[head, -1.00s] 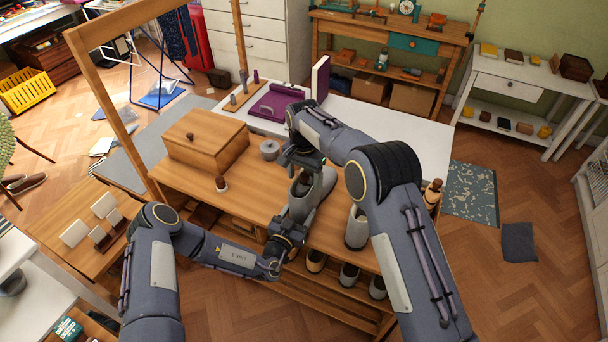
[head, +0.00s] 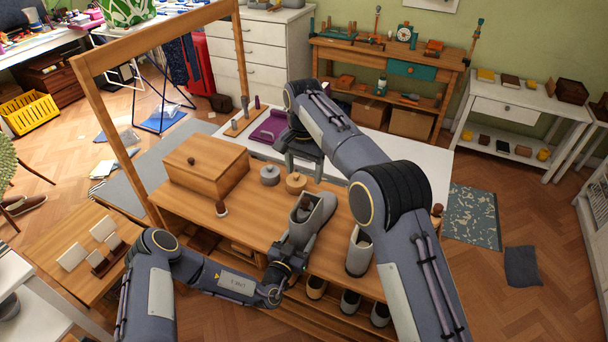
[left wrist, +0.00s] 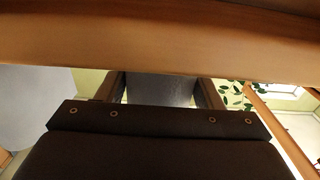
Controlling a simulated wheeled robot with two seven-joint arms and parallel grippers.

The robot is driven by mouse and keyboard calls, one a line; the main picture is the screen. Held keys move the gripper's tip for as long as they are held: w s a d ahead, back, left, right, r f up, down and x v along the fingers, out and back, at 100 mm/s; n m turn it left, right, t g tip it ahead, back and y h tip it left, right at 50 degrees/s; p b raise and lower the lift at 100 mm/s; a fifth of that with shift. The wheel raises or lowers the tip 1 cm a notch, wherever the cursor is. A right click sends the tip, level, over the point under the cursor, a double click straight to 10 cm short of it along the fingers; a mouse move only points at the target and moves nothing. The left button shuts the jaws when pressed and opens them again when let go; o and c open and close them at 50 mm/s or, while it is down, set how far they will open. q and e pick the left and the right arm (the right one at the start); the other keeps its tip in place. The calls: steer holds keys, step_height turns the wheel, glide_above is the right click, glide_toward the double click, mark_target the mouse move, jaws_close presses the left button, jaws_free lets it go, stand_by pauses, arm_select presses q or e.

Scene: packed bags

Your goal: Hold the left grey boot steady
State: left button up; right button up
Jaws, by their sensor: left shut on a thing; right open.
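The left grey boot (head: 318,222) stands on the wooden bench, its open top facing up with something brown inside. My left gripper (head: 291,256) is shut on its near end at the front edge of the bench. In the left wrist view a grey surface, which looks like the boot (left wrist: 160,90), sits between the fingers. My right gripper (head: 302,160) is open above and behind the boot, apart from it, partly hidden by its own arm. A second grey boot (head: 358,254) stands to the right, partly behind my right arm.
The wooden bench (head: 262,217) also holds a wooden box (head: 204,168), a grey round pot (head: 269,176), a round wooden piece (head: 296,183) and a small knobbed brush (head: 221,208). A wooden frame (head: 112,130) rises at left. Several shoes stand on the shelf below.

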arm_select(q)
steer(key=o, duration=1.1)
steer(key=shift+c, duration=0.2)
